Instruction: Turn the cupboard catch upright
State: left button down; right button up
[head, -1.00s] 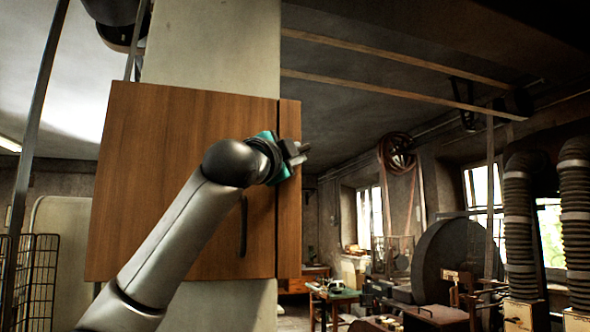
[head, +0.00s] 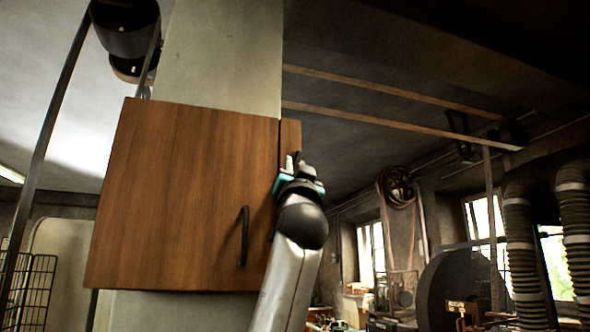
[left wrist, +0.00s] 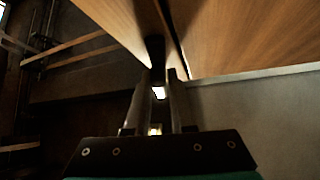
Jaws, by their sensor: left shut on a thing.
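The cupboard (head: 180,200) is a brown wooden box with a dark bar handle (head: 244,236) on its door, fixed to a pale column. My left gripper (head: 293,160) is at the door's right edge, by the narrow wooden side strip (head: 291,135). In the left wrist view its two fingers (left wrist: 160,85) are shut on a small dark piece, the catch (left wrist: 155,48), beside the seam between two wooden panels. The fingers and arm hide most of the catch in the head view, and I cannot tell its exact angle. My right gripper is not in view.
The pale column (head: 220,60) rises behind the cupboard. A wire rack (head: 30,290) stands at the lower left. A large dark wheel (head: 455,285) and ribbed hoses (head: 572,225) are far off at the right. The air right of the cupboard is open.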

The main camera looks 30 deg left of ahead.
pick_arm(q)
jog(key=shift+w+d+n+g+y+p, duration=0.1)
jog(key=shift+n+g+y+p, duration=0.15)
jog(key=shift+n+g+y, duration=0.75)
jog(key=shift+n+g+y+p, duration=0.25)
jog(key=shift+n+g+y, duration=0.25)
jog(key=shift+n+y, duration=0.85)
jog(key=shift+n+g+y, duration=0.35)
jog(key=shift+n+g, duration=0.35)
jog(key=shift+n, duration=0.65)
jog(key=c, duration=0.8)
grip_release()
jog(key=shift+c, duration=0.2)
jog(key=b+v, duration=0.5)
jog(key=v, duration=1)
jog(key=shift+b, duration=0.35)
jog(key=shift+f, duration=0.1)
